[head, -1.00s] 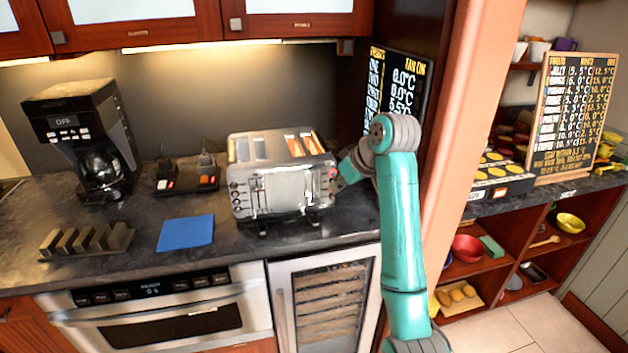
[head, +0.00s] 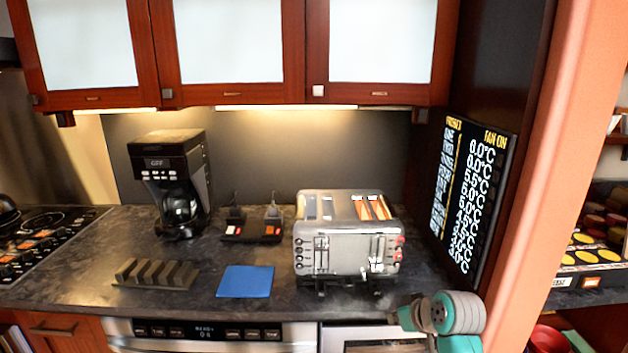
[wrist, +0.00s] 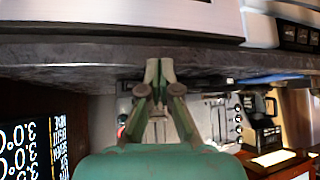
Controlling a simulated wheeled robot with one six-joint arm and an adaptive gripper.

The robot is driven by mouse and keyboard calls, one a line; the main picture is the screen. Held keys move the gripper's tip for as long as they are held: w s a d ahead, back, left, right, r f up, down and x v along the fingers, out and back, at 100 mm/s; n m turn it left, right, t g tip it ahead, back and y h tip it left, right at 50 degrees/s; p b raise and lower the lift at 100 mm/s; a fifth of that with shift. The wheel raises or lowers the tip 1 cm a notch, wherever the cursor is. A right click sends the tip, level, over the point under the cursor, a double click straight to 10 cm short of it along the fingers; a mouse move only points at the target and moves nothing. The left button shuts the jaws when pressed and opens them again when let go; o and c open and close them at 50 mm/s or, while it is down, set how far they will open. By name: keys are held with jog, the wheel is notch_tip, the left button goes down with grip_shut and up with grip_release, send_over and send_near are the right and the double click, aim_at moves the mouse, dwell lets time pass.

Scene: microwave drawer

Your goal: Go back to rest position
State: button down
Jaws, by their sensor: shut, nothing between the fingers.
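My gripper (wrist: 159,75) is shut and empty in the wrist view, its fingertips close together in front of the dark counter edge. In the head view my arm shows at the lower right, in front of the counter and below and right of the toaster. The silver toaster (head: 347,247) stands on the counter with slices of toast in its right slots. It also shows in the wrist view (wrist: 205,118), partly hidden behind my gripper. My gripper appears apart from it. The stainless microwave drawer (head: 255,346) under the counter is partly cut off by the frame.
A coffee maker (head: 170,185), a blue mat (head: 245,281) and a dark slotted rack (head: 155,274) stand on the counter (head: 75,285). A black menu board (head: 470,195) and an orange pillar (head: 545,200) bound the right side. Cabinets (head: 230,50) hang above.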

jog(key=s+a+f+m+t, duration=0.1)
jog(key=s+f+m+t, duration=0.1)
jog(key=s+f, duration=1.15)
jog(key=s+f+m+t+h, duration=0.1)
jog(key=s+f, duration=0.2)
jog(key=s, duration=0.4)
jog(key=s+f+h, duration=0.1)
jog(key=s+f, duration=0.3)
jog(key=s, duration=0.4)
jog(key=s+r+t, duration=0.1)
jog(key=s+r, duration=0.3)
jog(key=s, duration=0.5)
jog(key=s+r+t, duration=0.1)
jog(key=s+r, duration=0.4)
jog(key=s, duration=0.4)
jog(key=s+r+t, duration=0.1)
jog(key=s+r, duration=0.4)
jog(key=s, duration=0.4)
jog(key=shift+s+a+t+h, duration=0.25)
jog(key=shift+a+t+h, duration=0.05)
jog(key=shift+a+h, duration=0.15)
